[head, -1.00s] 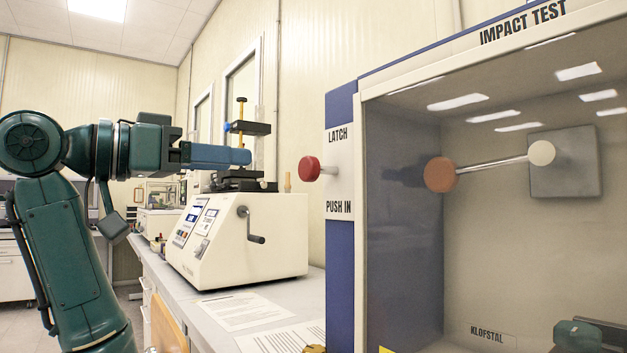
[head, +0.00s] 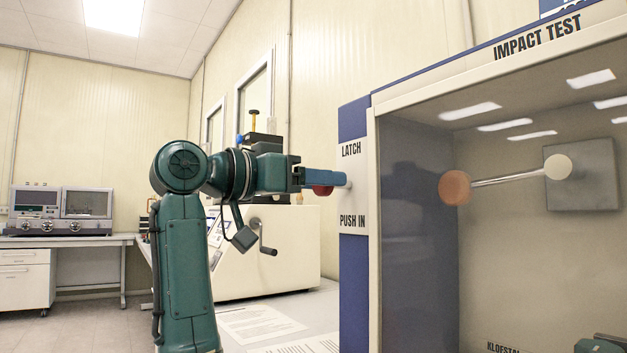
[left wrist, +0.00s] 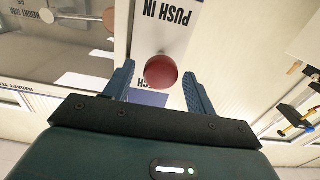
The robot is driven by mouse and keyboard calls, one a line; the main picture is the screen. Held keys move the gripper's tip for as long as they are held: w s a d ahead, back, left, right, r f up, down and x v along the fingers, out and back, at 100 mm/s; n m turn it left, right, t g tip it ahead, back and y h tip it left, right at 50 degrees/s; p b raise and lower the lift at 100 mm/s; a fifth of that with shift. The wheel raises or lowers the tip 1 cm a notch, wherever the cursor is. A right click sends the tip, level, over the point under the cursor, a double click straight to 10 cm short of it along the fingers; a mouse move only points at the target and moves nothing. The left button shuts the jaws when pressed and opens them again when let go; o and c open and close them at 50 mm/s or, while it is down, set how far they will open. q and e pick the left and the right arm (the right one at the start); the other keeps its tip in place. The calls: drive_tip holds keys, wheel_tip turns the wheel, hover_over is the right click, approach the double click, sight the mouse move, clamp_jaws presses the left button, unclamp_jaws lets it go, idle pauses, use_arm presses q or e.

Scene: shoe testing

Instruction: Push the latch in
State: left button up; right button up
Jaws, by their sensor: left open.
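The latch is a red round knob (head: 323,190) on a pale rod that sticks out of the white panel (head: 353,187) marked LATCH and PUSH IN. My left gripper (head: 325,178) is at the knob and partly hides it in the head view. In the left wrist view the red knob (left wrist: 161,71) lies between the two blue fingers of the open left gripper (left wrist: 158,82), with gaps on both sides. The rod still shows between knob and panel. I cannot tell whether a finger touches the knob.
The impact test cabinet (head: 375,250) with a glass front fills the right side, with a pendulum (head: 510,178) inside. A white machine with a crank (head: 290,255) stands behind my left arm on a bench with papers (head: 260,323). Open floor shows at the left.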

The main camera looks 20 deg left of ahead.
use_arm(q)
drive_tip(key=shift+c, duration=0.2)
clamp_jaws()
drive_tip(key=p+x, duration=0.1)
drive_tip(key=x, duration=0.2)
drive_tip(key=shift+s, duration=0.1)
idle(0.3)
drive_tip(key=shift+o, duration=0.2)
unclamp_jaws()
